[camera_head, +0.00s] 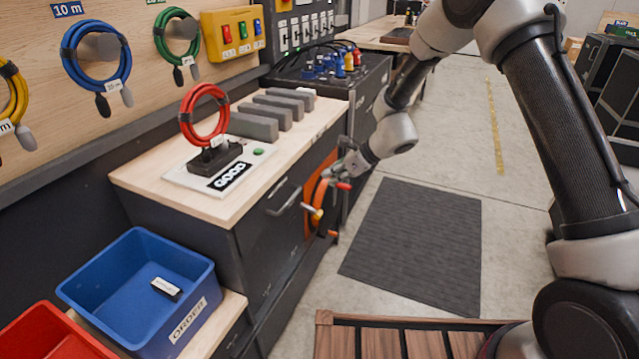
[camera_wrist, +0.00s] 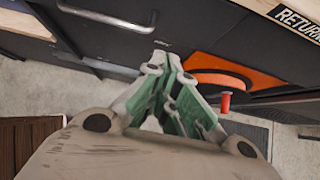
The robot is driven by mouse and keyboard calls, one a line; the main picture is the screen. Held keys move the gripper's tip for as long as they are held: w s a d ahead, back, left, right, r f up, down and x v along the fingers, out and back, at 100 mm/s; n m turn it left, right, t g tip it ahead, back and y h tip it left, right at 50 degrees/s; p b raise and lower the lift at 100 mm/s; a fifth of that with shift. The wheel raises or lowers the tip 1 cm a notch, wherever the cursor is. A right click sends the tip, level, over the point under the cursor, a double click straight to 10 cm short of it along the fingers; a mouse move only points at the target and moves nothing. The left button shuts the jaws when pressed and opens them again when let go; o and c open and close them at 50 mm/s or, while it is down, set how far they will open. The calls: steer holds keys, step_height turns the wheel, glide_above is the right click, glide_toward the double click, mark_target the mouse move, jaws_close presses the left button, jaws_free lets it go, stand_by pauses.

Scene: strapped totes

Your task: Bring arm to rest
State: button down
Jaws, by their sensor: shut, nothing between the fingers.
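My arm reaches in from the right in the head view and bends down toward the front of the workbench. My gripper (camera_head: 333,173) is close to the cabinet front, beside an orange round part (camera_head: 314,192). In the wrist view my gripper (camera_wrist: 172,62) shows green inner finger faces that meet near the tips, with nothing between them. The orange part (camera_wrist: 232,70) lies just beyond the fingers there, with a small red piece (camera_wrist: 225,103) to their right. I cannot tell whether the fingers touch the cabinet.
The wooden workbench (camera_head: 140,180) holds a red cable coil (camera_head: 204,115) on a stand and several grey blocks. A blue tote (camera_head: 130,275) and a red tote (camera_head: 50,335) stand at lower left. Coils hang on the wall. The floor mat (camera_head: 420,240) is clear.

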steer(key=s+d+r+n+g+h, duration=0.2)
steer(key=s+d+r+n+g, duration=0.15)
steer(key=s+d+n, duration=0.8)
steer(key=s+d+r+n+t+h, duration=0.2)
steer(key=s+d+r+n, duration=0.3)
steer(key=s+d+r, duration=0.6)
steer(key=s+d+r+n+t+h, duration=0.3)
steer(key=s+d+r, duration=0.9)
steer(key=d, duration=0.4)
steer(key=shift+s+d+r+n+h, duration=0.3)
steer(key=shift+r+n+h, duration=0.45)
steer(key=shift+n, duration=0.5)
